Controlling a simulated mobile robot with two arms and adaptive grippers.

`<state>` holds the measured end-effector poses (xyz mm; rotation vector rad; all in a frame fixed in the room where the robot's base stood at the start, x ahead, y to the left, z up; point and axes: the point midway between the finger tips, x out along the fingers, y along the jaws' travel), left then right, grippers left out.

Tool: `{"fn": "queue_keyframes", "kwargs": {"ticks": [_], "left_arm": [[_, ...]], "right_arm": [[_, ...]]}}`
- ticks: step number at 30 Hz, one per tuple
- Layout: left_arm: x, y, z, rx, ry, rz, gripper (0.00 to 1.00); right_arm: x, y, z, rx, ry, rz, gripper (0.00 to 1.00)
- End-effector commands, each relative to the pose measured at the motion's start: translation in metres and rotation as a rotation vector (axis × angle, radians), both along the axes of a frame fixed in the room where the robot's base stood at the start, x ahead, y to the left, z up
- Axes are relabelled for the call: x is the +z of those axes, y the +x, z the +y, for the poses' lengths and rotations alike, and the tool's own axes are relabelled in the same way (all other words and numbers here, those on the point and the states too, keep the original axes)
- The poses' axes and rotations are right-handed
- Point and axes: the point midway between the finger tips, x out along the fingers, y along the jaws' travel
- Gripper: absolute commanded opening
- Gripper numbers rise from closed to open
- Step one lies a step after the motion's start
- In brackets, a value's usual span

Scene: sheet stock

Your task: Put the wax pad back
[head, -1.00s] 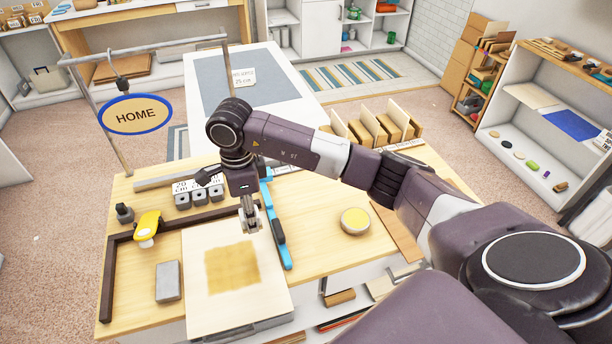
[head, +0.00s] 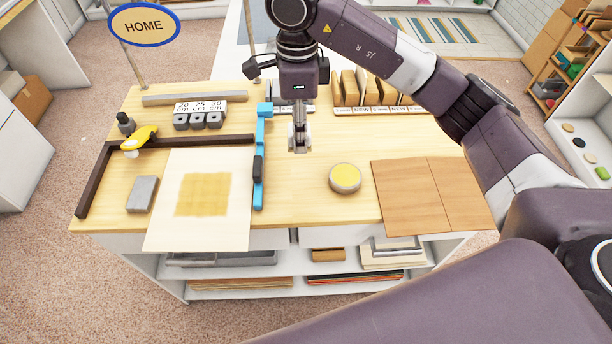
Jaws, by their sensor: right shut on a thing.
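My right gripper (head: 299,143) hangs fingers-down above the bench, right of the blue bar (head: 260,160) and up-left of the round tin. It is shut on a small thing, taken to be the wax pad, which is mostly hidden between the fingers. The round tin (head: 345,178) has a yellow top face and stands on bare bench. A pale board (head: 225,228) lies at the left with a yellow-brown square patch (head: 204,194) on it. My left gripper is out of view.
A dark L-shaped frame (head: 93,190), a grey block (head: 142,194) and a yellow-handled tool (head: 138,139) are at the left. Brown panels (head: 430,192) lie at the right. A rack of upright wooden pieces (head: 375,92) stands behind. Bench around the tin is clear.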

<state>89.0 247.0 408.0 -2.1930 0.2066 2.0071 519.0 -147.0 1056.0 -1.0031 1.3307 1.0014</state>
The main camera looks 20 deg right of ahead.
Motion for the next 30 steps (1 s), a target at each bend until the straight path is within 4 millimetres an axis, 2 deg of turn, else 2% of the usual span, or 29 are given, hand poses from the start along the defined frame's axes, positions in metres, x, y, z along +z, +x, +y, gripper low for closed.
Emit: {"fn": "queue_keyframes", "kwargs": {"ticks": [1, 6, 12, 17, 22, 27, 30], "left_arm": [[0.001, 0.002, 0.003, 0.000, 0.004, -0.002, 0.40], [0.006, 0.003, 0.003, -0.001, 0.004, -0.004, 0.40], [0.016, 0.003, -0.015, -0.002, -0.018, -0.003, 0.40], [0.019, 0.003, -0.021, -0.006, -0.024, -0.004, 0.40], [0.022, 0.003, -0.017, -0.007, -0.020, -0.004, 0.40], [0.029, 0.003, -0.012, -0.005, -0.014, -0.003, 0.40], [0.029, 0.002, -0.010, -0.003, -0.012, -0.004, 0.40]], "right_arm": [[-0.013, -0.002, 0.001, 0.000, 0.002, 0.008, 0.16], [-0.051, -0.002, 0.000, -0.002, 0.001, 0.008, 0.16], [-0.094, -0.001, -0.001, -0.002, 0.000, 0.004, 0.16], [-0.111, 0.000, -0.001, -0.002, 0.001, 0.001, 0.16], [-0.125, -0.001, -0.001, -0.002, 0.001, 0.002, 0.16], [-0.150, -0.001, 0.000, -0.003, 0.001, 0.002, 0.16], [-0.155, 0.000, -0.001, -0.001, 0.001, -0.001, 0.16]]}}
